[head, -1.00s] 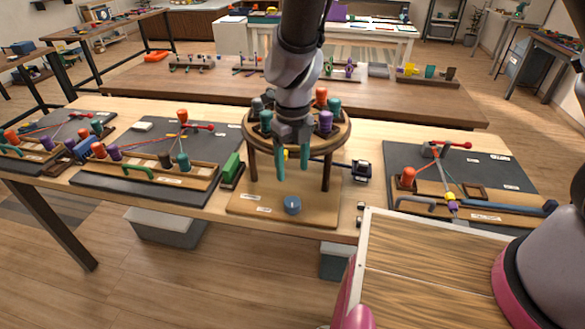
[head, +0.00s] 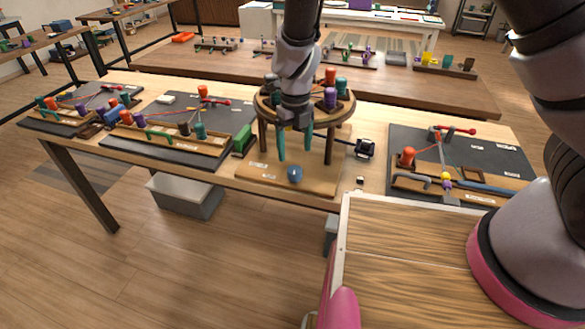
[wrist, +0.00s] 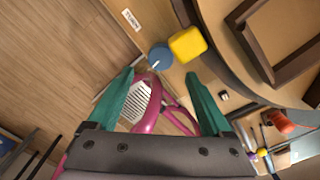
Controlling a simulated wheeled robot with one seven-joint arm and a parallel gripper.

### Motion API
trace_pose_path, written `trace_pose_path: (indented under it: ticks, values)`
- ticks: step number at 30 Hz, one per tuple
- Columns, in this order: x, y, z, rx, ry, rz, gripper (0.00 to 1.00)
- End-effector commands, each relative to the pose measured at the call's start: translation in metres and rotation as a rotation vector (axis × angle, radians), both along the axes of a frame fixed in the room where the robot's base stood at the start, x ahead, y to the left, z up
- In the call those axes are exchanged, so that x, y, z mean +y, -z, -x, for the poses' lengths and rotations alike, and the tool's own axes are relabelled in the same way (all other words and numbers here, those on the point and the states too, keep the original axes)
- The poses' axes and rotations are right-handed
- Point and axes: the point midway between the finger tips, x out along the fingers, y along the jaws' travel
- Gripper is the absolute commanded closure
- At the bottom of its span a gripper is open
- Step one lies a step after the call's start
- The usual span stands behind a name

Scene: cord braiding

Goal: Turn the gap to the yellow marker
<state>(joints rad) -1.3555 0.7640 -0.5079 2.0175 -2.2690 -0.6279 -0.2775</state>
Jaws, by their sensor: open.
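The round wooden stand (head: 263,112) carries coloured bobbins around its top, including orange, teal and purple ones. Its rim (wrist: 235,52) shows at the upper right in the wrist view. A yellow block (wrist: 188,44) shows beside that rim, near a blue round knob (wrist: 160,57) with a pale line. The knob (head: 295,174) sits on the front of the stand's baseboard (head: 260,177). My gripper (head: 295,148) has teal fingers, open and empty, reaching down at the stand's front, above the knob in the picture. It also shows in the wrist view (wrist: 160,79). My arm hides part of the top, and I cannot make out the gap.
A dark board with an orange bobbin (head: 407,156) lies to the right. Boards with cords and bobbins (head: 202,130) lie to the left, with a green block (head: 243,139) near the stand. A black device (head: 364,148) is just right of the stand.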

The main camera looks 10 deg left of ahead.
Motion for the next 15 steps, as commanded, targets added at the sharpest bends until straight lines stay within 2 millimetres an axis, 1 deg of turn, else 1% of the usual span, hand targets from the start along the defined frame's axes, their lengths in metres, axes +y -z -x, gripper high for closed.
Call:
trace_pose_path:
  ticks: [1,6,9,12,15]
  values:
    - [-0.001,0.011,-0.001,0.001,0.002,0.003,0.16]
    - [-0.001,0.042,0.000,0.001,0.003,0.001,0.16]
    - [-0.001,0.056,0.000,0.001,0.001,0.001,0.16]
    - [-0.001,0.064,0.000,0.000,0.001,0.001,0.16]
    - [0.000,0.069,0.000,0.000,0.000,0.000,0.16]
